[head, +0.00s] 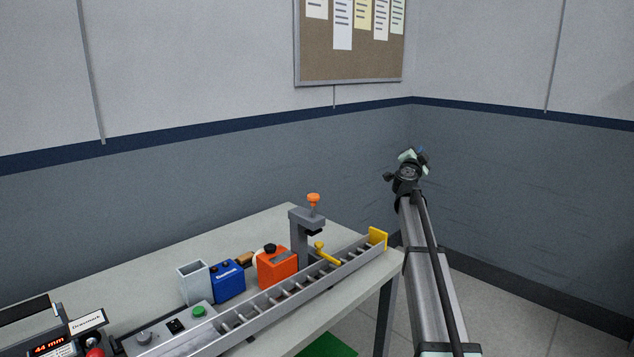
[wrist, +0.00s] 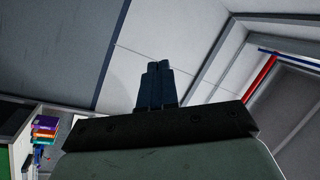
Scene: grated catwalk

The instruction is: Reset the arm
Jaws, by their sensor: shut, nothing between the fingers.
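My arm reaches up on the right of the head view, off the table's right end. My gripper (wrist: 158,68) shows in the wrist view with its two dark fingers together and nothing between them. In the head view the arm's far end is small, and the fingers cannot be made out clearly there. It stands in the air in front of the grey wall, apart from the table and everything on it.
The table (head: 289,219) carries a long slotted rail (head: 262,305), a grey clamp post (head: 299,232), an orange box (head: 277,268), a blue box (head: 228,281) and an open grey bin (head: 194,283). A corkboard (head: 350,66) hangs on the wall. Air around the gripper is clear.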

